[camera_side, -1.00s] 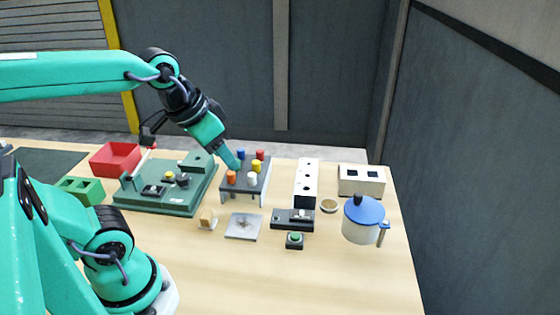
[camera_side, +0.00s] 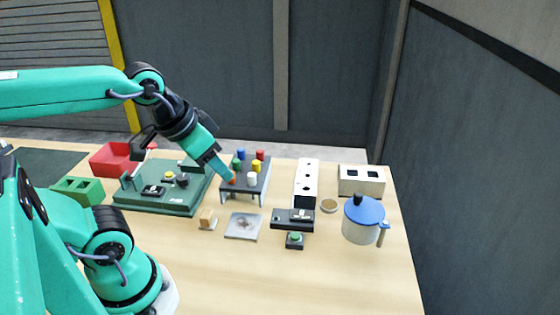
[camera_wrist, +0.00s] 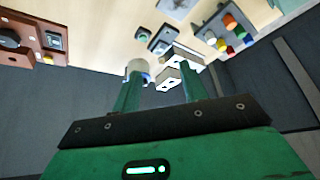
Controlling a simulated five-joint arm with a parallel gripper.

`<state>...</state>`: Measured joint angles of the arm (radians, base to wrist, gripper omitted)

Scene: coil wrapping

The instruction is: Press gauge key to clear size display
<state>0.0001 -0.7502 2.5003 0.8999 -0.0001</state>
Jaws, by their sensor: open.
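A small black box with a green button (camera_side: 294,239) sits at the front of the table and also shows in the wrist view (camera_wrist: 142,34). Just behind it is a dark flat unit (camera_side: 284,222) with a pale piece on top. A green fixture (camera_side: 165,204) at left carries a small black panel (camera_side: 153,191) and a yellow knob. I cannot tell which part is the gauge key, and no display reading is legible.
A metal plate (camera_side: 242,227) and small wooden block (camera_side: 208,219) lie in front. A white holed block (camera_side: 306,180) and blue-lidded pot (camera_side: 364,222) stand right. The front table is clear.

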